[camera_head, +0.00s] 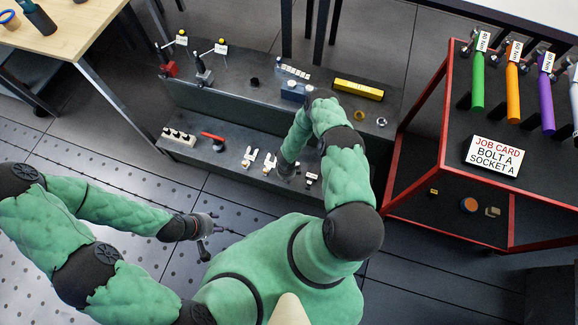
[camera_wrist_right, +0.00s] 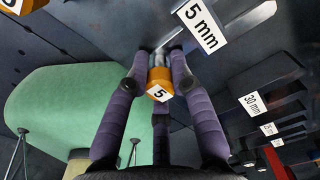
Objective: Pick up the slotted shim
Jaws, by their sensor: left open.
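In the right wrist view, an orange block marked 5 (camera_wrist_right: 160,84) with a grey metal part behind it lies between the fingers of my right gripper (camera_wrist_right: 167,52). It seems to be the slotted shim; its slot is not visible. The fingers converge closely around it, but I cannot tell whether they press on it. A 5 mm card (camera_wrist_right: 201,27) is just beyond. In the head view, my right gripper (camera_head: 286,171) is low at the front bench ledge, and the hand hides what is under it. My left gripper (camera_head: 207,243) is open and empty, away from the bench.
The grey bench's front ledge (camera_head: 225,164) holds small labelled parts (camera_head: 250,157), a red-handled tool (camera_head: 212,137) and a white block (camera_head: 179,138). Its upper level carries a yellow box (camera_head: 358,89) and blue box (camera_head: 293,91). A red-framed cart (camera_head: 391,187) stands right.

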